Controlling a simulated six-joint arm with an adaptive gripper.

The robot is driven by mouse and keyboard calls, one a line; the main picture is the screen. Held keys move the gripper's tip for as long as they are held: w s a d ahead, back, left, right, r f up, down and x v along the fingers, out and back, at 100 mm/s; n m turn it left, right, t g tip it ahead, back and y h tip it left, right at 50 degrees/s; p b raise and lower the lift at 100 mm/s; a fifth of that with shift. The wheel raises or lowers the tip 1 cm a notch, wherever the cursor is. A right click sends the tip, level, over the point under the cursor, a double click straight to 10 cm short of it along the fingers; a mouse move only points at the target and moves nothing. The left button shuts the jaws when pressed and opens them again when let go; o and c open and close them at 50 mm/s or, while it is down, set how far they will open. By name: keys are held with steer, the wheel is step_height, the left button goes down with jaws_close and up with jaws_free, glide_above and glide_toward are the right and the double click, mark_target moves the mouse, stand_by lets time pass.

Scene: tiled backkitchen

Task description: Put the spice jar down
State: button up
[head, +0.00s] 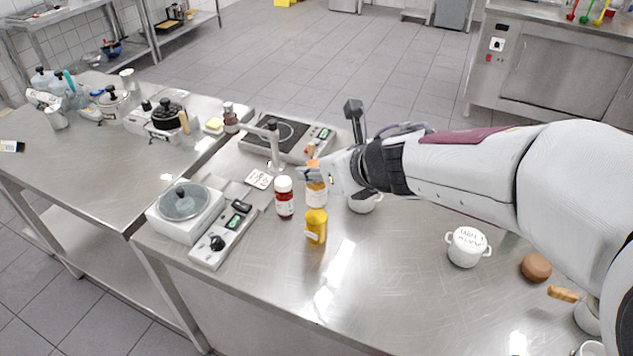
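My gripper (312,175) is over the steel counter, reaching in from the right. Its fingers cross the middle of an upright jar with an orange top and a pale label, which I take to be the spice jar (317,194). The jar's top shows above the fingers and its lower body below them. The fingers appear closed around it. Its base is hidden behind a yellow bottle (316,227), so I cannot tell whether it touches the counter (390,290). A red jar with a white lid (284,198) stands close on the left.
A scale with a covered dish (186,202) and a control unit (223,236) stand to the left. An induction hob (285,138) lies behind. The front middle counter is clear.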

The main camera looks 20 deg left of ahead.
mark_target(317, 183)
steer(key=shift+f, duration=0.15)
steer(key=shift+f, duration=1.75)
steer(key=o, duration=1.2)
steer(key=shift+v, duration=6)
